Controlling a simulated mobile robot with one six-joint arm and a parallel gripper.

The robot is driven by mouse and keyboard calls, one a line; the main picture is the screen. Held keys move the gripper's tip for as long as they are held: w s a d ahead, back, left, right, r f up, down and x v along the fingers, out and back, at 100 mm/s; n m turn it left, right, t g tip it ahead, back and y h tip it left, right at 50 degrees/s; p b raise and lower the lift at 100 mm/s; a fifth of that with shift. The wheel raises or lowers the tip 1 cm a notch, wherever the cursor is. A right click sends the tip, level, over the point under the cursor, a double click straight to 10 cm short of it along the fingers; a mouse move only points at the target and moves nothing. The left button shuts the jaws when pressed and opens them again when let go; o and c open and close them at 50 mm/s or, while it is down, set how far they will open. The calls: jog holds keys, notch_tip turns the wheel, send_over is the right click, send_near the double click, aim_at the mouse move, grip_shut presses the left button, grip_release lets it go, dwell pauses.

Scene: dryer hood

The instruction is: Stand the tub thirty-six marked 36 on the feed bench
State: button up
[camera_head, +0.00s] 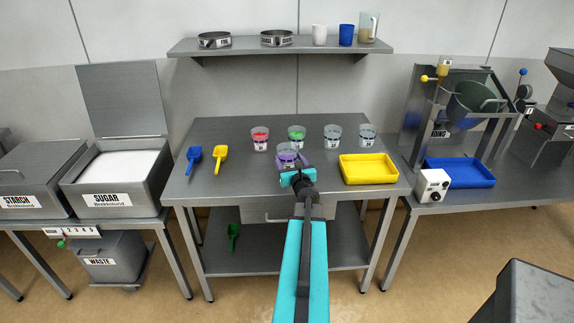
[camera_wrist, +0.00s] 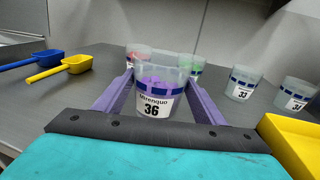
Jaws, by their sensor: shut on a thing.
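Tub thirty-six (camera_wrist: 152,84) is a clear cup with a blue band, purple contents and a label reading 36. It also shows in the head view (camera_head: 286,151) at the middle bench (camera_head: 225,178). My gripper (camera_head: 291,164) has its purple fingers on both sides of this tub, shut on it. The tub is upright; I cannot tell whether its base touches the bench. No sign in view names the feed bench.
Tubs with red (camera_head: 260,139) and green (camera_head: 296,138) contents and two pale tubs (camera_head: 332,138) (camera_head: 367,137) stand behind. A yellow tray (camera_head: 369,169) lies right; blue (camera_head: 193,157) and yellow (camera_head: 220,157) scoops lie left. A hopper machine (camera_head: 470,105) and blue tray (camera_head: 459,172) stand farther right.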

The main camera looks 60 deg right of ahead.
aim_at(287, 165)
jog(key=shift+w+d, duration=0.2)
jog(key=shift+d, duration=0.1)
jog(key=shift+w+d+f+b, duration=0.1)
jog(key=shift+f+b, duration=0.1)
jog(key=shift+f, duration=0.4)
jog(key=shift+d+f+b, duration=0.1)
jog(key=shift+f+b, duration=0.05)
jog(key=shift+f, duration=1)
jog(key=shift+w+a, duration=0.2)
jog(key=shift+a, duration=0.05)
jog(key=shift+f+b, duration=0.25)
jog(key=shift+b, duration=0.15)
jog(key=o, duration=1.2)
jog(key=shift+r+p, duration=0.2)
jog(key=shift+p, duration=0.1)
